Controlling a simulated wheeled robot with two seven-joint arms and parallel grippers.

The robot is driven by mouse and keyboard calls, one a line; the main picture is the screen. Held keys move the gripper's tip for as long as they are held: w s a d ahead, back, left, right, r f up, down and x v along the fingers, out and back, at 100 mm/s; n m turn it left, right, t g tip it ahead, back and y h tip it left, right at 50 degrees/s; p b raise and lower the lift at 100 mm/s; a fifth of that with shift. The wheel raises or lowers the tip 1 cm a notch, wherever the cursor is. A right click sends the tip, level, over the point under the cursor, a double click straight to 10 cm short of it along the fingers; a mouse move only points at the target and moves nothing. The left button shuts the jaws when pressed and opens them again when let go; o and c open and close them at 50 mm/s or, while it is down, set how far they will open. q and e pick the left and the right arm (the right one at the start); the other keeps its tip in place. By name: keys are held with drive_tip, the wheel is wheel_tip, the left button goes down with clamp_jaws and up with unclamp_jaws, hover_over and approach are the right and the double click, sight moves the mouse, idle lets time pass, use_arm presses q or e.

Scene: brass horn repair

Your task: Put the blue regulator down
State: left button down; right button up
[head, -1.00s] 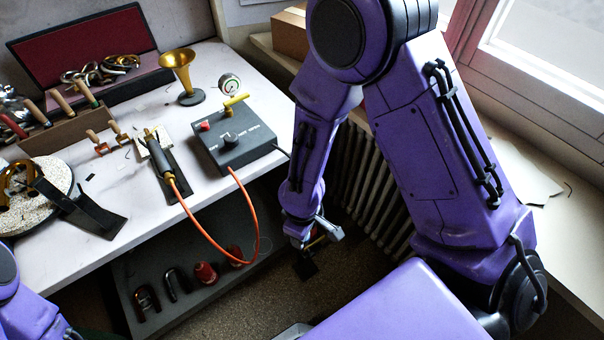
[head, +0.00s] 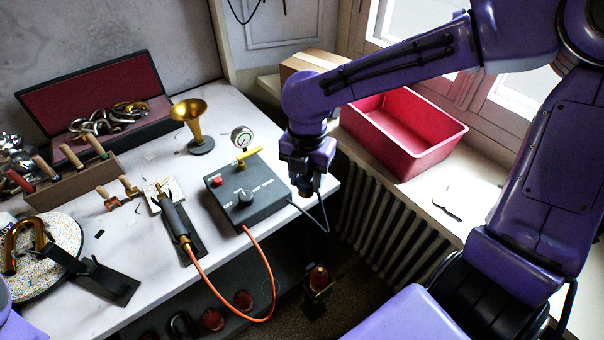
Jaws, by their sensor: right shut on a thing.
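My right gripper (head: 305,180) points down just past the right edge of the workbench (head: 130,237), close to the right end of the grey control box. It is shut on a small dark thing (head: 306,194), taken to be the blue regulator, mostly hidden by the wrist and jaws. No clear blue shows on it. A thin grey hose loops from the control box up towards the gripper; where it ends is hidden. Only a bit of my left arm shows at the lower left corner; its gripper is out of view.
The control box (head: 265,203) has a gauge (head: 242,138) and an orange hose (head: 272,290) to a torch (head: 176,219). A brass bell (head: 192,120) stands behind. An empty red bin (head: 408,172) sits on the windowsill above the radiator (head: 400,240).

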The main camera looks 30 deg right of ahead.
drive_tip(key=shift+s+d+n, duration=0.15)
drive_tip(key=shift+d+n, duration=0.4)
drive_tip(key=shift+n, duration=0.55)
drive_tip(key=shift+s+d+f+n, duration=0.1)
drive_tip(key=shift+d+n, duration=0.25)
drive_tip(key=shift+n, duration=0.55)
drive_tip(key=w+d+f+p, duration=0.1)
drive_tip(key=w+d+f, duration=0.1)
drive_tip(key=w+f, duration=0.1)
drive_tip(key=w+d+f, duration=0.2)
drive_tip(key=w+f, duration=0.1)
drive_tip(key=w, duration=0.1)
drive_tip(key=w+d+f+p, duration=0.1)
drive_tip(key=w+d+f, duration=0.1)
drive_tip(key=w, duration=0.2)
drive_tip(key=shift+w+f+p, duration=0.1)
drive_tip(key=shift+f+p, duration=0.25)
drive_tip(key=shift+f, duration=0.05)
drive_tip(key=shift+w+f, duration=0.25)
drive_tip(key=shift+f, duration=0.05)
drive_tip(key=f, duration=0.3)
drive_tip(key=shift+w+d+f, duration=0.15)
drive_tip(key=shift+w+f, duration=0.05)
drive_tip(key=shift+f, duration=0.1)
